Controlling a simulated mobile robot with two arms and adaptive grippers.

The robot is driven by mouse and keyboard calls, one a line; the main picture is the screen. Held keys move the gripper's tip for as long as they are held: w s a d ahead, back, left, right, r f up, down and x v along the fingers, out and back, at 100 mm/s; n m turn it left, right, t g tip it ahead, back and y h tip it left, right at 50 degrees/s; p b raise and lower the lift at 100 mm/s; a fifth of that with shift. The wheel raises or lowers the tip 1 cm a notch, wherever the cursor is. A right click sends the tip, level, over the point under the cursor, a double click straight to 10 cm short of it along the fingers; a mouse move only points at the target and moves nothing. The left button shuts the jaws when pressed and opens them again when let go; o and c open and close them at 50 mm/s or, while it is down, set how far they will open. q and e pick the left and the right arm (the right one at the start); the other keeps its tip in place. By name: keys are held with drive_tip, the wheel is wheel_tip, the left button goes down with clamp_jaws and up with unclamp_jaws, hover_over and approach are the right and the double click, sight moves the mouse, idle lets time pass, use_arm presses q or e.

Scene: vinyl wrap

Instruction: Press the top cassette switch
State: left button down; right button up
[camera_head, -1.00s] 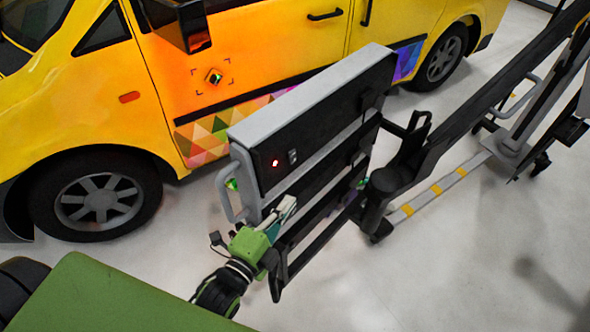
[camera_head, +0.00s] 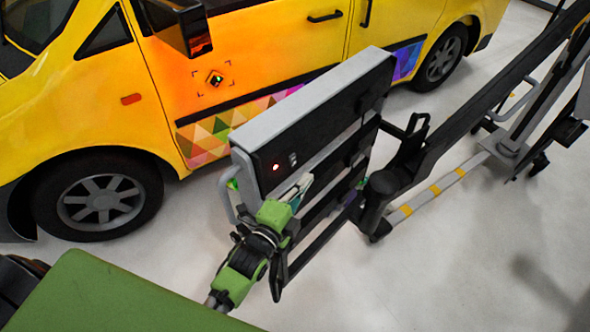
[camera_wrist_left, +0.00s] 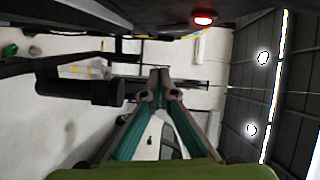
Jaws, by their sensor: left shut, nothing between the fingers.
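The top cassette (camera_head: 300,130) is a grey-framed box with a dark side panel. Its small light switch (camera_head: 293,158) sits on that panel, right of a glowing red lamp (camera_head: 276,167). The lamp also shows at the top of the left wrist view (camera_wrist_left: 203,19); I cannot make out the switch there. My left gripper (camera_head: 303,182) is green with pale fingers, which are shut and empty just below the switch in the head view. Its fingertips (camera_wrist_left: 163,77) meet in the wrist view. I cannot tell whether they touch the panel. My right gripper is not in view.
A yellow van (camera_head: 100,110) stands behind the cassette rack. A grey handle (camera_head: 225,190) juts from the rack's left side. Dark shelves and a black support arm (camera_head: 450,130) extend below and right. The pale floor at the lower right is clear.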

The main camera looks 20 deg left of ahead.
sight(293, 160)
use_arm(q)
drive_tip(key=a, duration=0.1)
drive_tip(key=w+a, duration=0.1)
drive_tip(key=w+a+p, duration=0.1)
drive_tip(key=shift+w+a+f, duration=0.2)
drive_tip(key=shift+a+f, duration=0.05)
drive_tip(key=shift+f, duration=0.1)
drive_tip(key=shift+w+a+f+m+b, duration=0.1)
drive_tip(key=shift+w+a+m+b, duration=0.05)
drive_tip(key=shift+a+m+b, duration=0.3)
drive_tip(key=shift+d, duration=0.15)
